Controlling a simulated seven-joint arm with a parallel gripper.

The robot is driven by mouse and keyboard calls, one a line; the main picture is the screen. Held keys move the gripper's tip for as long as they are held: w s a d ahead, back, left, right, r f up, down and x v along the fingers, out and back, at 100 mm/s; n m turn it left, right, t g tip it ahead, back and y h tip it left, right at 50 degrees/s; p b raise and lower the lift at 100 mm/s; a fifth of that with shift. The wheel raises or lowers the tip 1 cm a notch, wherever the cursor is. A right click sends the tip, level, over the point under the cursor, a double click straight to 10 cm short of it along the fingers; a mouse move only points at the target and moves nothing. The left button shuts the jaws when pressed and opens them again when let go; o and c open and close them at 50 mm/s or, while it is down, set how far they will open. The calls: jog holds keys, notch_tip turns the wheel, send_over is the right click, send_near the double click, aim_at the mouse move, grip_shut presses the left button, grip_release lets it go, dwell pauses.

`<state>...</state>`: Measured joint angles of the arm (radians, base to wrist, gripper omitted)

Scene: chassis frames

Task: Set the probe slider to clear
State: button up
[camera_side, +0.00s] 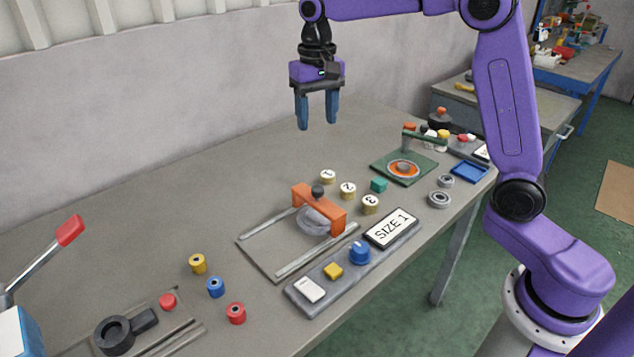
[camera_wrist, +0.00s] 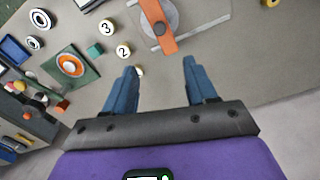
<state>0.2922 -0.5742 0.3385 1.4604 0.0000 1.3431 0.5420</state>
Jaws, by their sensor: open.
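An orange bridge (camera_side: 318,207) with a dark round knob (camera_side: 317,190) on top spans two pale rails on a grey plate (camera_side: 262,253); it appears to be the probe slider. A grey disc (camera_side: 312,222) lies under and beside the bridge, partly covered by it. In the wrist view, the orange bridge (camera_wrist: 159,24) shows at the top, crossing the disc (camera_wrist: 185,15). My gripper (camera_side: 316,125) is open and empty, high above the table and behind the slider in the side view. Its two blue fingers (camera_wrist: 160,66) point down, apart from everything.
A panel (camera_side: 324,287) with a blue knob, yellow button, white switch and SIZE 1 sign lies in front of the slider. Several numbered pucks (camera_side: 348,190) and a teal cube (camera_side: 379,185) stand to its right. A green fixture (camera_side: 420,172) is farther right. Table behind is clear.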

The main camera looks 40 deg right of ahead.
aim_at(316, 187)
notch_tip(316, 187, down, 17)
jog(key=shift+f, duration=0.15)
dwell(0.5)
grip_shut()
